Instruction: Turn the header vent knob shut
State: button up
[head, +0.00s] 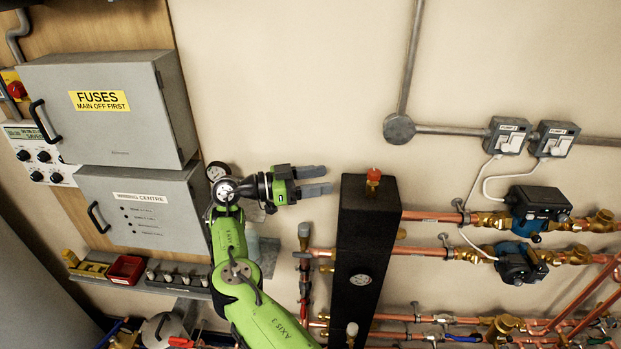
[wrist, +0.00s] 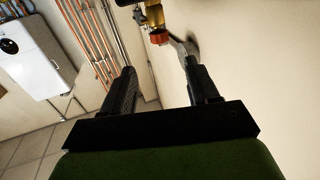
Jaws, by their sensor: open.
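The header vent knob is a small red cap (head: 373,174) on a brass fitting on top of the black header (head: 364,235). In the wrist view the red knob (wrist: 159,38) shows beyond my fingertips, below a brass body (wrist: 153,16). My gripper (head: 325,180) is open and empty, to the left of the knob in the head view, at about its height, with a gap between. In the wrist view my two fingers (wrist: 160,80) stand apart, and the knob lies past the gap between them. Nothing hides the knob in the head view.
Grey fuse box (head: 110,110) and wiring centre box (head: 140,210) stand left of my arm. Copper pipes and pumps (head: 540,205) are right of the header. A gauge (head: 363,280) sits on the header's face. The wall above my gripper is clear.

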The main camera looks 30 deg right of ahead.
jog(key=shift+v, duration=0.9)
jog(key=n+t+y+b, duration=0.1)
jog(key=n+t+b, duration=1.05)
jog(key=b, duration=1.25)
send_near(371, 176)
jog(key=w+d, duration=0.1)
jog(key=d, duration=0.2)
jog(key=w+d+m+t+p, duration=0.1)
jog(key=d, duration=0.3)
jog(key=w+d+m+t+p, duration=0.1)
jog(key=w+d, duration=0.1)
jog(key=d, duration=0.2)
jog(key=shift+f+m, duration=0.25)
jog(key=shift+f, duration=0.1)
jog(key=shift+a, duration=0.1)
